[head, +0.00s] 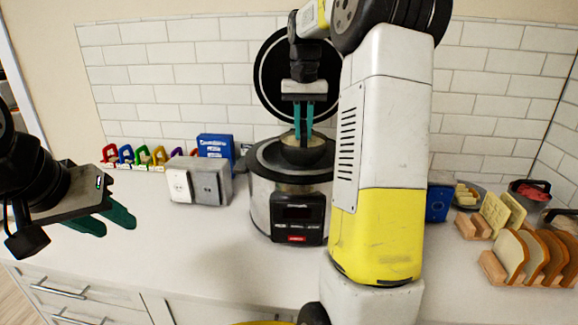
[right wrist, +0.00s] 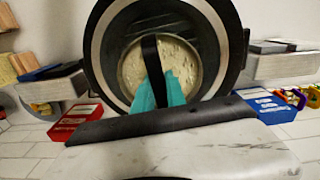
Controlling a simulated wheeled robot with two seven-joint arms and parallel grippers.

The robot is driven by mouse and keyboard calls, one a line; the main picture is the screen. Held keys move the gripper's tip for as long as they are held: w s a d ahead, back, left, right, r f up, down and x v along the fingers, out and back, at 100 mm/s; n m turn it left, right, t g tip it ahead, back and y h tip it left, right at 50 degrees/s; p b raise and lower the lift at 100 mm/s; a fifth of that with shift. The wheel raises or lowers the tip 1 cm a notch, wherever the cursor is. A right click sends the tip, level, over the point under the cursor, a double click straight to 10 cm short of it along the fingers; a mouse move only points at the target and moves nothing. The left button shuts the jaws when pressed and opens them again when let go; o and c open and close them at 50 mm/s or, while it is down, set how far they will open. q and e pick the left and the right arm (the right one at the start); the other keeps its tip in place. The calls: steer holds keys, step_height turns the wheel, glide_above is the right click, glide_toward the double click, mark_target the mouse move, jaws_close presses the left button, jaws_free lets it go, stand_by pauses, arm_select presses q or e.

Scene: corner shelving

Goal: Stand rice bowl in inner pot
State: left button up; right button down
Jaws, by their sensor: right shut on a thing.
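The rice bowl (head: 303,155) is dark outside with a pale inside, and looks upright in the head view. My right gripper (head: 304,136) points down with its teal fingers shut on the bowl. The bowl is at the open mouth of the rice cooker (head: 262,200). The inner pot is mostly hidden, so I cannot tell whether the bowl touches it. In the right wrist view a pale speckled round (right wrist: 183,62) lies inside the dark cooker ring, with a black strip (right wrist: 150,55) by the teal fingertips (right wrist: 160,90). My left gripper (head: 108,220) is open and empty at the left.
The cooker's round lid (head: 272,85) stands raised behind. Left of it are a grey-white toaster-like box (head: 198,182), a blue box (head: 215,146) and several coloured clips (head: 142,155). Bread in racks (head: 535,258) stands at the right. The front left counter is clear.

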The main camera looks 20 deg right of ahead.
mark_target(302, 157)
steer(key=shift+f, duration=4)
steer(key=shift+f, duration=0.15)
steer(key=c, duration=1.4)
jaws_free()
steer(key=shift+o, duration=0.2)
